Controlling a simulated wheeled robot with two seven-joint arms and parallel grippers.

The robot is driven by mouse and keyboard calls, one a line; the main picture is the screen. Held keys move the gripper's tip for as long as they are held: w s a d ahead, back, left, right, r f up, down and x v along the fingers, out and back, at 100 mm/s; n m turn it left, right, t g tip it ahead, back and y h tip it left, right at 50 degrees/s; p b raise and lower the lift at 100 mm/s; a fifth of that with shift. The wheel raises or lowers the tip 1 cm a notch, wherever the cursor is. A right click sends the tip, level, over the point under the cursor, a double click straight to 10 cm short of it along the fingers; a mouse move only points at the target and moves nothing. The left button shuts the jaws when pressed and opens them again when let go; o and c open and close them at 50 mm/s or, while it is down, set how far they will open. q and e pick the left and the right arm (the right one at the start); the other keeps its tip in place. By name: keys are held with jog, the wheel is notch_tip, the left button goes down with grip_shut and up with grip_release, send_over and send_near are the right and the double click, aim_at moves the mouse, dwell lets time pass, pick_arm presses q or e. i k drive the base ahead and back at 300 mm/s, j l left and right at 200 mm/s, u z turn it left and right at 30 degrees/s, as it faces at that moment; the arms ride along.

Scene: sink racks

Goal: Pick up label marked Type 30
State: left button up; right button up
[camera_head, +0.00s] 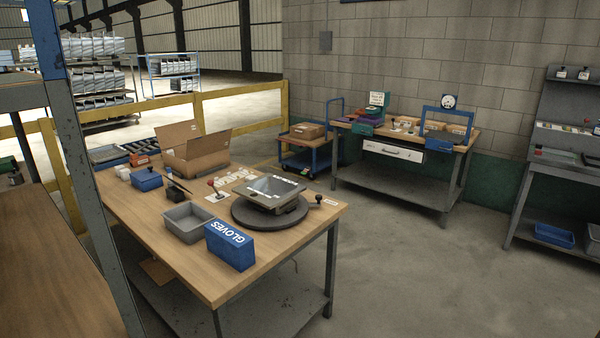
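Several small white labels (232,177) lie on the near wooden workbench (318,222), behind the round turntable. Their print is too small to read, so I cannot tell which one is marked Type 30. Another small pale tag (330,201) lies at the bench's right corner. A grey sink-like tray (272,190) with white markings sits on the dark round turntable (270,222). Neither of my grippers is in view.
On the bench stand a blue GLOVES box (230,246), an empty grey bin (187,223), a blue bin (146,180) and an open cardboard box (195,150). A grey post (85,170) stands at the left. The concrete floor (430,270) to the right is clear.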

aim_at(216, 180)
jog(key=i+l+z, duration=0.1)
jog(key=i+z, duration=0.2)
jog(key=i, duration=0.3)
jog(key=i+z, duration=0.3)
jog(key=i, duration=0.3)
jog(key=i+j+z, duration=0.3)
jog(key=i, duration=0.3)
jog(key=i+l+u, duration=0.2)
jog(key=i+u, duration=0.2)
jog(key=i+l+u, duration=0.95)
jog(key=u, duration=0.25)
jog(key=i+l+u, duration=0.15)
jog(key=l+u, duration=0.25)
jog(key=i+l+u, duration=0.1)
jog(key=l+u, duration=0.15)
jog(key=u, duration=0.15)
jog(key=l+u, duration=0.65)
jog(key=u, duration=0.2)
jog(key=l+u, duration=0.5)
jog(key=l, duration=0.3)
jog(key=l+u, duration=0.45)
jog(key=l, duration=2.25)
